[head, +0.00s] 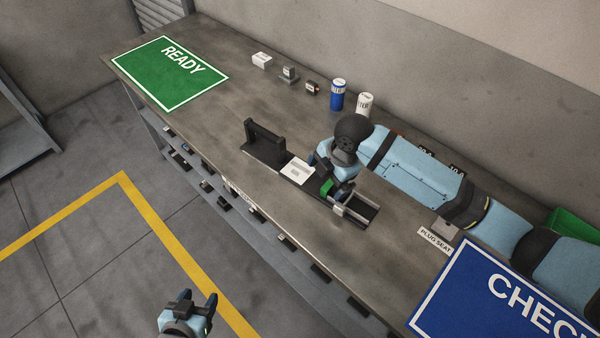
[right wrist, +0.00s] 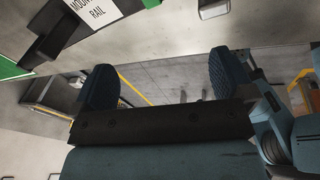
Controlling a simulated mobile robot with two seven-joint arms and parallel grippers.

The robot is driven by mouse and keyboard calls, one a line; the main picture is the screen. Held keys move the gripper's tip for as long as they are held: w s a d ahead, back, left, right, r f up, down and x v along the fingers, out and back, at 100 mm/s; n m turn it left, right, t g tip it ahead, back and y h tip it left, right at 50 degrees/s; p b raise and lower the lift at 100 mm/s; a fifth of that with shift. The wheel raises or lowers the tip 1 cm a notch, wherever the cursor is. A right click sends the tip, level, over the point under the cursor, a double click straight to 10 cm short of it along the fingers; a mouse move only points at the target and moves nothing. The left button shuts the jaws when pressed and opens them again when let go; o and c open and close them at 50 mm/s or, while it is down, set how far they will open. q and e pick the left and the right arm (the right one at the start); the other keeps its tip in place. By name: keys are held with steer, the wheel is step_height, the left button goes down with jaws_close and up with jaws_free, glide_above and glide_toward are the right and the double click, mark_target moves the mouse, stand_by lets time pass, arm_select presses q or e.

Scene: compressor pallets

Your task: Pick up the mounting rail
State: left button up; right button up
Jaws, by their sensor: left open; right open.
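A long dark base (head: 262,152) lies on the workbench, with an upright black handle-like bracket at its left end. A white label card (head: 297,171) lies along it; in the right wrist view a label (right wrist: 98,10) partly reads "MOUN… RAIL". A grey metal strip (head: 362,211) shows at the base's right end; I cannot tell for certain which part is the rail. My right gripper (head: 325,187) is over the base's middle, hiding part of it. It is open, with nothing between its fingers in the right wrist view (right wrist: 160,80). My left gripper (head: 195,308) is open and empty, away from the bench.
A blue can (head: 338,94), a white can (head: 364,104) and small parts (head: 289,74) stand along the bench's back. A green READY mat (head: 170,72) lies at the left, a blue CHECK board (head: 500,295) at the right. Small items line the shelf below the front edge.

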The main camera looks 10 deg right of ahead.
steer(key=w+d+r+n+g+h, duration=0.1)
steer(key=w+d+r+n+h, duration=0.1)
steer(key=w+d+r+n, duration=0.15)
steer(key=f, duration=0.8)
steer(key=s+f, duration=0.1)
steer(key=f, duration=0.4)
steer(key=shift+d+f, duration=0.1)
steer(key=shift+d, duration=0.3)
steer(key=c, duration=1.3)
steer(key=shift+w, duration=0.1)
